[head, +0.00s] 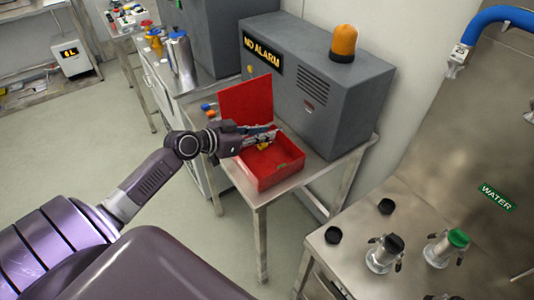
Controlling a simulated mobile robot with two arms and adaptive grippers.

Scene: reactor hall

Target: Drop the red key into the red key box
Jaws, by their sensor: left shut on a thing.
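The red key box (282,178) stands open on a steel table, its red lid (246,101) raised at the back left. My left gripper (270,135) reaches in from the left over the open box, just in front of the lid. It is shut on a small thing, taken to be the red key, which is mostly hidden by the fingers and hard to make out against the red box. A small yellow thing (263,146) shows just below the fingers; I cannot tell whether it lies in the box. My right gripper is not in view.
A grey alarm cabinet (318,85) with an orange beacon (343,43) stands right behind the box. Small blue and orange things (208,107) lie left of the lid. A steel counter (400,240) with canisters is at the lower right. Floor at the left is clear.

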